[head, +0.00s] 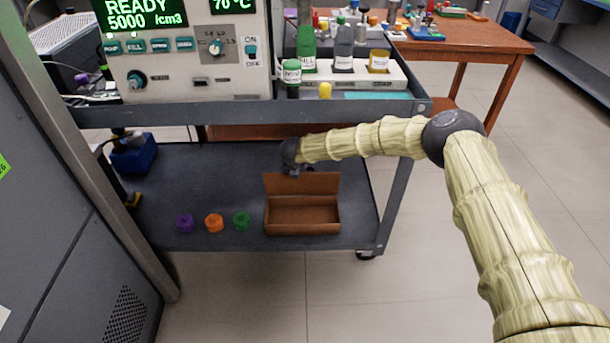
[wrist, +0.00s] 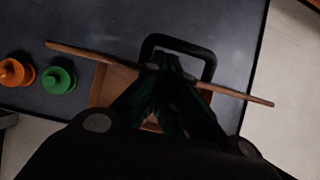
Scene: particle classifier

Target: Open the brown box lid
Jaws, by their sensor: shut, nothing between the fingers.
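The brown box (head: 302,227) sits on the cart's lower shelf near its front edge. Its lid (head: 318,183) stands up at the back, so the empty inside shows. In the wrist view the lid (wrist: 85,52) is seen almost edge-on, with part of the box (wrist: 105,88) below it. A dark loop, which looks like a handle (wrist: 207,50), shows at the lid's far side. My gripper (head: 293,172) is at the lid's top edge, left of its middle. In the wrist view my gripper (wrist: 168,68) is shut and empty, its fingertips over the lid's edge; contact is unclear.
Purple (head: 185,223), orange (head: 214,223) and green (head: 242,221) knobbed pieces stand in a row left of the box. The cart's upper shelf (head: 245,110) lies above, with a machine and bottles on it. A cart post (head: 393,205) stands to the right.

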